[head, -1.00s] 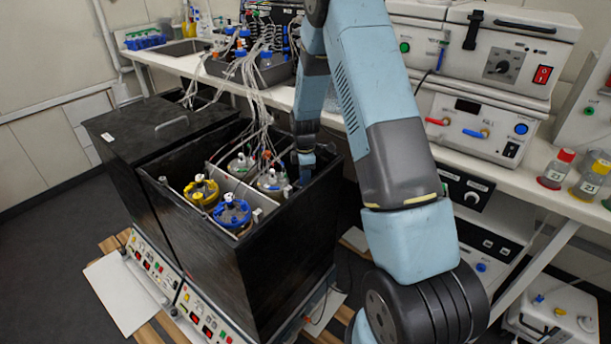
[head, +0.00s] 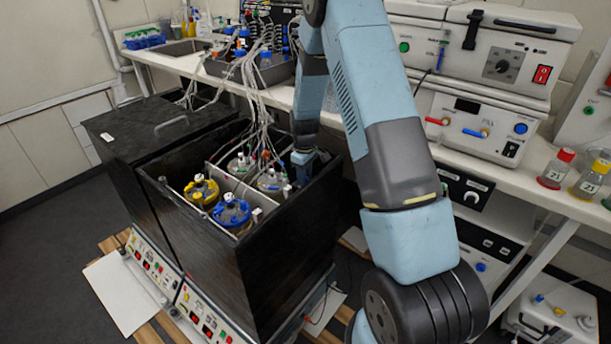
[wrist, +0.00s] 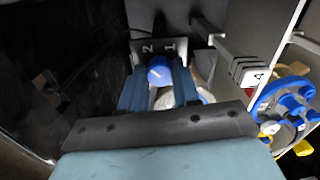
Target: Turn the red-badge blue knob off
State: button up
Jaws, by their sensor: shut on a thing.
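A small round blue knob (wrist: 160,72) with a light pointer mark sits in front of a grey plate (wrist: 146,50) with digits 1 and 2 in the wrist view. My gripper (wrist: 160,84) is shut on the knob, with one dark-blue finger on each side of it. No red badge can be made out near the knob. In the head view my gripper reaches down into the right end of the open black box (head: 250,262); the knob and fingertips are hidden there by the arm and the box wall.
Yellow-topped (head: 201,190) and blue-topped (head: 232,213) vessels stand in the box, with two clear ones behind. Tubes and cables (head: 262,110) hang into it. The box's dark walls are close around my gripper. A white bench (head: 525,193) with instruments stands behind.

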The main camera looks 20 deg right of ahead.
jog(key=m, duration=0.7)
jog(key=shift+w+r, duration=0.15)
jog(key=shift+w, duration=0.05)
jog(key=m, duration=0.8)
jog(key=shift+a, duration=0.1)
jog(key=m, duration=0.5)
jog(key=shift+m, duration=0.4)
jog(key=m, duration=0.5)
jog(key=shift+m, duration=0.4)
jog(key=shift+w, duration=0.1)
jog(key=o, duration=0.7)
jog(key=shift+a, duration=0.1)
jog(key=o, duration=0.4)
jog(key=shift+c, duration=0.2)
